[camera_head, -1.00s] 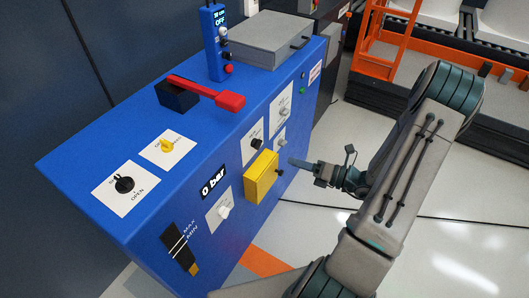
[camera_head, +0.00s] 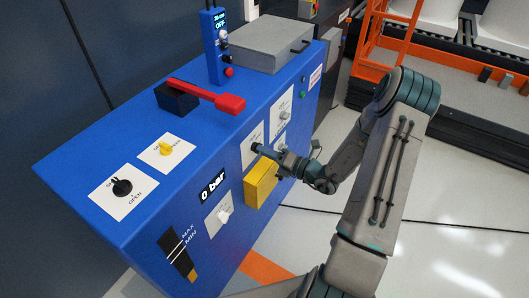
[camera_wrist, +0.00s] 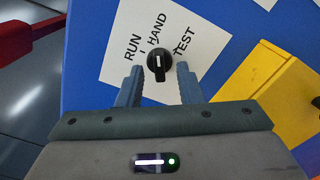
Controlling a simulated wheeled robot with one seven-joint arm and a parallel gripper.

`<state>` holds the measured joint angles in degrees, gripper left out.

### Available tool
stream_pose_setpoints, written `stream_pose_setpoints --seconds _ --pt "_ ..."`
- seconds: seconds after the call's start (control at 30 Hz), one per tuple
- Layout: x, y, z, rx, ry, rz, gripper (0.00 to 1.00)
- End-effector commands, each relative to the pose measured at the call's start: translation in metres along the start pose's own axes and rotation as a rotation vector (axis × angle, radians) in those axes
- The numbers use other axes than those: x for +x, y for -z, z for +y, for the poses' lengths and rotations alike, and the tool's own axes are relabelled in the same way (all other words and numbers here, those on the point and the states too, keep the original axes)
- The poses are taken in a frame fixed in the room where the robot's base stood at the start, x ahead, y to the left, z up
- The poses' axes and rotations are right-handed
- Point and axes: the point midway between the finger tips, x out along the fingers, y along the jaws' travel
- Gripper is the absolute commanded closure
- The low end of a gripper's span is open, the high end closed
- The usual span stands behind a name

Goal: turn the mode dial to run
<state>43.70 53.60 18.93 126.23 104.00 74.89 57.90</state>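The mode dial (camera_wrist: 159,66) is a black knob with a white line, on a white plate (camera_wrist: 205,35) marked RUN, HAND and TEST. In the wrist view the line runs roughly up and down, nearest to HAND. My gripper (camera_wrist: 158,82) is open, with one blue-grey finger on each side of the dial's lower part. A gap shows between each finger and the knob. In the head view my gripper (camera_head: 257,149) is at the dial's plate (camera_head: 249,153) on the blue cabinet's front (camera_head: 235,168), and hides the dial.
A yellow box (camera_head: 260,184) sticks out just below my gripper; it also shows at right in the wrist view (camera_wrist: 285,95). Other knob plates (camera_head: 284,110) are to the right. A red lever (camera_head: 205,91) lies on the cabinet top. Open floor is in front.

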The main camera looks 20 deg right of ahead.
Motion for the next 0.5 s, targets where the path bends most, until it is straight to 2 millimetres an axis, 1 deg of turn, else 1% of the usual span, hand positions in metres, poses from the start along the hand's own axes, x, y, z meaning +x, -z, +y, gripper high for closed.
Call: stream_pose_setpoints --seconds 0.03,0.13,0.4,0.47,0.5 --pt "0.0041 0.0004 0.0001 0.0 -0.001 0.001 0.67" --pt "0.0084 0.0004 0.0003 0.001 -0.001 0.0 0.67" --pt "0.0093 0.0003 0.0005 0.0 -0.001 0.0 0.67" --pt "0.0093 0.0003 0.0005 0.0 -0.001 0.0 0.84" --pt "0.0093 0.0003 0.0005 0.0 -0.001 0.001 0.95"
